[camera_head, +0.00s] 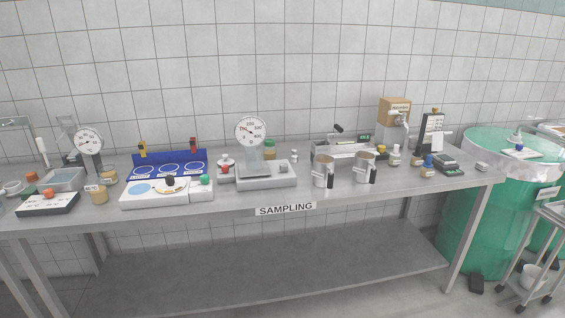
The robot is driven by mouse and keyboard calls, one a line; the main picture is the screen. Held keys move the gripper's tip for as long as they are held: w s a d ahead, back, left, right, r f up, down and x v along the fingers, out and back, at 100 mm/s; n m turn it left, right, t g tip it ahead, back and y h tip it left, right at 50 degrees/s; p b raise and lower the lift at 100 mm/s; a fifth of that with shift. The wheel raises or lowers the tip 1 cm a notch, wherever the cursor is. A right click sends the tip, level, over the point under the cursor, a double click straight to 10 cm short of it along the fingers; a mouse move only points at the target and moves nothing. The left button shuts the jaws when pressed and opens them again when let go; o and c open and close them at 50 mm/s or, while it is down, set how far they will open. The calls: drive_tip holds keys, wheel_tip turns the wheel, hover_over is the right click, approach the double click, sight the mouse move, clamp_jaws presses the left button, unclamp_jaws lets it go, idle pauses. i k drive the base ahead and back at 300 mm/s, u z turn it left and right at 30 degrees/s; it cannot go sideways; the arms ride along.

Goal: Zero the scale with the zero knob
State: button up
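A scale stands at the middle of the steel bench, with a white base (266,182), a square grey pan (256,169) and a round dial (250,131) on a post behind. The dial carries numbers and a dark needle; its exact reading is too small to tell. A small grey knob (283,169) sits on the base, right of the pan; I cannot read a label on it. The pan looks empty. My gripper is not in view, and neither is my arm.
Two steel jugs (323,171) stand right of the scale. A white lidded pot with a red part (225,169) stands close to its left. A white panel with coloured knobs (155,195) is farther left, near another round dial (88,141). A green drum (480,200) stands at right.

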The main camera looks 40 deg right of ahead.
sight(284, 167)
drive_tip(key=z, duration=0.9)
drive_tip(key=k, duration=0.95)
drive_tip(key=i, duration=0.75)
drive_tip(key=z, duration=0.05)
